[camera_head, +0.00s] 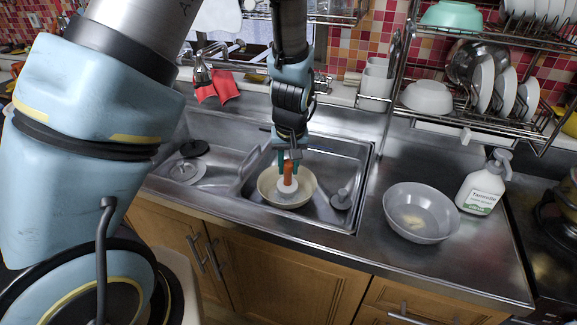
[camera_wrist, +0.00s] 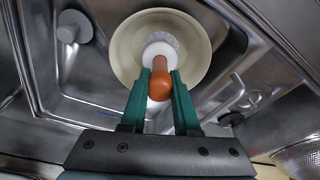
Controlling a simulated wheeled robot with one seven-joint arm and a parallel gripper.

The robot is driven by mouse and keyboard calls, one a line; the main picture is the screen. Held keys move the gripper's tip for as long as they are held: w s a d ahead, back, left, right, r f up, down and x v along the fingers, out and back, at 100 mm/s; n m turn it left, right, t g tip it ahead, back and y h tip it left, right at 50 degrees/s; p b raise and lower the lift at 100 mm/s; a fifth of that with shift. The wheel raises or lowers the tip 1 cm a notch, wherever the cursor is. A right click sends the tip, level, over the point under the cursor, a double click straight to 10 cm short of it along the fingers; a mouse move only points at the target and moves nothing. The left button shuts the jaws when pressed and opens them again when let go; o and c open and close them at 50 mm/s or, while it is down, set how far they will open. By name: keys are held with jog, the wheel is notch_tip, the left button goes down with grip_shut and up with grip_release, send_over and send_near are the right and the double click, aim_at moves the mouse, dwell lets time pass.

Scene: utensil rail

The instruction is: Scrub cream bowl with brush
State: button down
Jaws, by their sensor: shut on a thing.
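The cream bowl (camera_head: 271,186) sits upright in the right basin of the sink. The brush (camera_head: 288,184) has an orange handle and a white round head. My gripper (camera_head: 289,164) is shut on the brush's handle, above the bowl. In the wrist view the brush (camera_wrist: 160,66) lies between the green fingers of my gripper (camera_wrist: 161,80), with its head over the inside of the cream bowl (camera_wrist: 126,50). The head appears to be inside the bowl; I cannot tell whether it touches the bottom.
A grey bowl (camera_head: 421,212) and a white soap bottle (camera_head: 484,184) stand on the counter right of the sink. A dish rack (camera_head: 470,100) with plates and bowls is above. A red cloth (camera_head: 214,88) hangs behind the sink. The left basin (camera_head: 215,150) holds a dark drain plug.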

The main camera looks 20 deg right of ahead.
jog(key=shift+s+a+r+p, duration=0.1)
jog(key=shift+s+r+p, duration=0.05)
jog(key=shift+r+p, duration=0.65)
jog(key=shift+s+d+r+p, duration=0.1)
jog(key=shift+s+r+p, duration=0.1)
jog(key=shift+r+p, duration=0.6)
jog(key=shift+s+a+r+p, duration=0.15)
jog(key=shift+r+p, duration=0.3)
jog(key=shift+r, duration=0.7)
notch_tip(320, 180, up, 3)
jog(key=shift+f+p, duration=0.1)
jog(key=shift+p, duration=0.95)
jog(key=shift+r, duration=1.05)
